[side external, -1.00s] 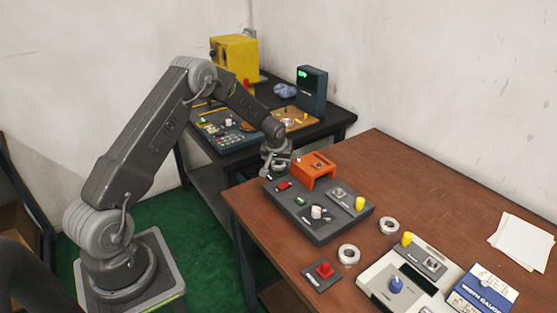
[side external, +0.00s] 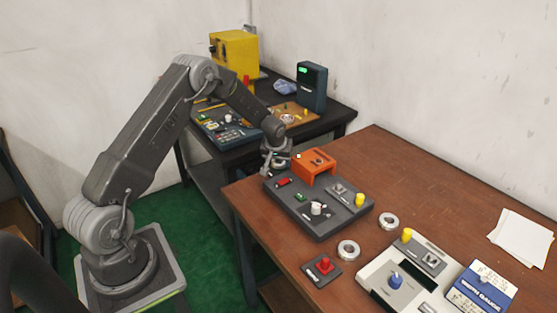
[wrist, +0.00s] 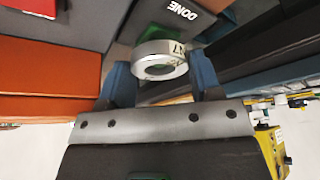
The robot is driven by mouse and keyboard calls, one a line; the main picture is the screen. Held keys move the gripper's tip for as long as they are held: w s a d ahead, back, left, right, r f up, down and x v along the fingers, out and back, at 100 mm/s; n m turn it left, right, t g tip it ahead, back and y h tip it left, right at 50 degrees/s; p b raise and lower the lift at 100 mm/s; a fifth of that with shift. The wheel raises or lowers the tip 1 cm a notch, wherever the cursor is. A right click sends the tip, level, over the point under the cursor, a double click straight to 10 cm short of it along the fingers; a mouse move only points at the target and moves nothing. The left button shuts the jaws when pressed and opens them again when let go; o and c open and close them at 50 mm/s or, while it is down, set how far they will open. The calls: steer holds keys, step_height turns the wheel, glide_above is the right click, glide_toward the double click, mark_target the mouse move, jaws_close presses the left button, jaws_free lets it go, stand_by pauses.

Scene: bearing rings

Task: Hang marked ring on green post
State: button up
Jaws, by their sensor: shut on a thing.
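My gripper (wrist: 160,85) is shut on a metal ring (wrist: 160,66) with dark marks on its side, held between the two blue fingers. In the side view my gripper (side external: 273,168) hangs by the left back corner of the dark grey panel (side external: 325,231); the ring is hard to make out there. A small green piece (side external: 299,197) sits on this panel; I cannot tell whether it is the green post. In the wrist view a green patch shows just behind the ring; whether the ring touches it is unclear.
An orange bracket (side external: 315,163) stands close right of my gripper. The panel also bears red, white and yellow pieces. Two loose rings (side external: 348,250) (side external: 389,221), a red button block (side external: 321,271) and a pale fixture (side external: 380,291) lie on the brown table (side external: 440,205). A dark bench stands behind.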

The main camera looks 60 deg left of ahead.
steer(key=shift+f, duration=0.4)
steer(key=shift+s+f, duration=0.1)
steer(key=shift+f, duration=0.2)
steer(key=shift+s+f, duration=0.1)
steer(key=shift+f, duration=0.45)
stand_by(1.3)
steer(key=o, duration=1.1)
steer(key=shift+o, duration=0.5)
steer(key=shift+r, duration=1.05)
steer(key=shift+w+d+r, duration=0.1)
steer(key=shift+w+r, duration=0.1)
steer(key=shift+r, duration=1.2)
steer(key=shift+w+d+r, duration=0.1)
steer(key=shift+w+r, duration=0.1)
steer(key=shift+r, duration=1.2)
steer(key=shift+s+a, duration=0.1)
steer(key=shift+s, duration=0.05)
steer(key=shift+s+f, duration=0.15)
steer(key=shift+f, duration=0.1)
